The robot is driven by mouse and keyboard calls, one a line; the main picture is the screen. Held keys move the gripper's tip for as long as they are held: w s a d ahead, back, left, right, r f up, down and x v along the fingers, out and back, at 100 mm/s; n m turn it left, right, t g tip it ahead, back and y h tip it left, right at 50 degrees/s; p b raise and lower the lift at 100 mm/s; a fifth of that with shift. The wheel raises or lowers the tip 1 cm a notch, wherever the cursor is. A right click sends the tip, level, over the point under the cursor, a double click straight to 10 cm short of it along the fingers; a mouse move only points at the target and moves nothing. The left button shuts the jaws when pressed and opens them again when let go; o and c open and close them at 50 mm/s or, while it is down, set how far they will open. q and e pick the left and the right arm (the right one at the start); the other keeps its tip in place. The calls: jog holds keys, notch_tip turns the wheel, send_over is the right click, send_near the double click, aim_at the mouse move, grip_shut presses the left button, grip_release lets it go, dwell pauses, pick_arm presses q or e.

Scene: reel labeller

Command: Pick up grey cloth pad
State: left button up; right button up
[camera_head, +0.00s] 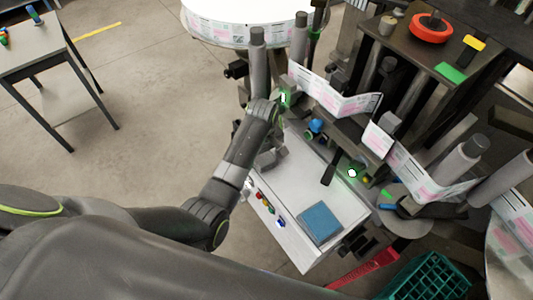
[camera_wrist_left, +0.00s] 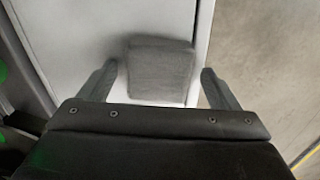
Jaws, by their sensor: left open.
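The grey cloth pad (camera_wrist_left: 160,72) lies on a white surface in the left wrist view, near the surface's right edge. It is a soft square with rounded corners. My left gripper (camera_wrist_left: 162,76) is open, with one finger on each side of the pad. A gap shows between the pad and the left finger; the right finger is closer to it. I cannot tell how high the fingers are above the surface. In the head view, my left gripper (camera_head: 271,155) is over the left side of the white worktop (camera_head: 305,180), and I cannot pick the pad out there. My right gripper is not in view.
A blue pad (camera_head: 320,222) lies at the worktop's near end. The labelling machine, with a paper strip (camera_head: 340,98) and rollers, stands behind and right. A green crate (camera_head: 430,277) is at the lower right.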

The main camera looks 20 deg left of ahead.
pick_arm(q)
jog(key=shift+w+f, duration=0.15)
jog(key=shift+f, duration=0.1)
jog(key=shift+d, duration=0.15)
jog(key=shift+r, duration=0.1)
jog(key=shift+s+r, duration=0.1)
jog(key=shift+s, duration=0.2)
jog(key=c, duration=0.5)
jog(key=shift+c, duration=1.2)
jog(key=c, duration=0.3)
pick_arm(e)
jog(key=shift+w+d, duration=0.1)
pick_arm(q)
jog(key=shift+w, duration=0.1)
